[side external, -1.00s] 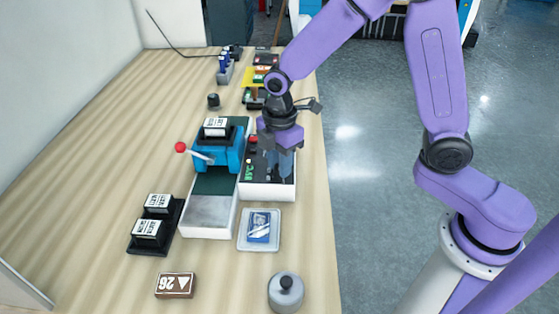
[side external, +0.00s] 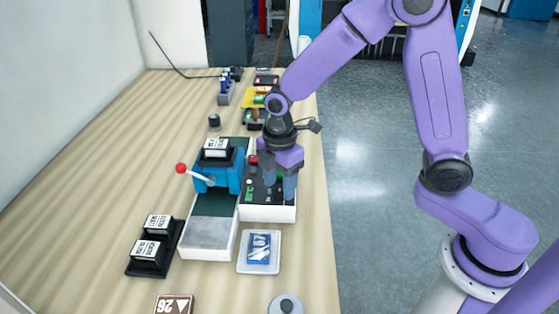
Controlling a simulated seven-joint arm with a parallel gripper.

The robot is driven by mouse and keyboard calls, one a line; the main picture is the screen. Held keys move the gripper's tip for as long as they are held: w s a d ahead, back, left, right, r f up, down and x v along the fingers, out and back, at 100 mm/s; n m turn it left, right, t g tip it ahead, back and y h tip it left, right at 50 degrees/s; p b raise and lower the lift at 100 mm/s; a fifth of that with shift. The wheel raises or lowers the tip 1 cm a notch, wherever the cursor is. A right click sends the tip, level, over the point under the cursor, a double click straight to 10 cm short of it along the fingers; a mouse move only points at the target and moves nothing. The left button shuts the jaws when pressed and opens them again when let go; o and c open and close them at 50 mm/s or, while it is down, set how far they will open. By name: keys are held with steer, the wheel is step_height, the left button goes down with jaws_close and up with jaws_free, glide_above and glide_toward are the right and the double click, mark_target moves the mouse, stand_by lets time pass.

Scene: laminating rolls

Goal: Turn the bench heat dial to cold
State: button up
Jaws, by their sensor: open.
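A white control box (side external: 268,214) with a black top panel stands near the bench's right edge. A red button (side external: 253,160) and small green-marked parts (side external: 249,185) show on its left side. My gripper (side external: 279,196) points down over the right part of this panel, its two fingers apart. Whether the fingertips touch the panel I cannot tell. I cannot make out the heat dial or its setting; the fingers cover part of the panel.
A blue press (side external: 215,180) with a red-ball lever (side external: 181,168) stands just left of the box. A clear tray (side external: 258,266) lies in front, and a black stand with two labelled blocks (side external: 147,254) at left. The left bench is mostly clear.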

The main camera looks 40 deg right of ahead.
mark_target(280, 188)
step_height(280, 188, up, 17)
stand_by(0.5)
steer(key=s+d+f+m, duration=0.2)
steer(key=s+d+f, duration=0.1)
steer(key=s, duration=0.5)
steer(key=s+d+f+m, duration=0.1)
steer(key=s+d+f, duration=0.2)
steer(key=s, duration=0.5)
steer(key=s+d+f+m, duration=0.2)
steer(key=s+d+f, duration=0.1)
steer(key=s, duration=0.5)
steer(key=shift+d+f+m, duration=0.3)
steer(key=shift+d+f, duration=0.05)
steer(key=shift+f, duration=0.15)
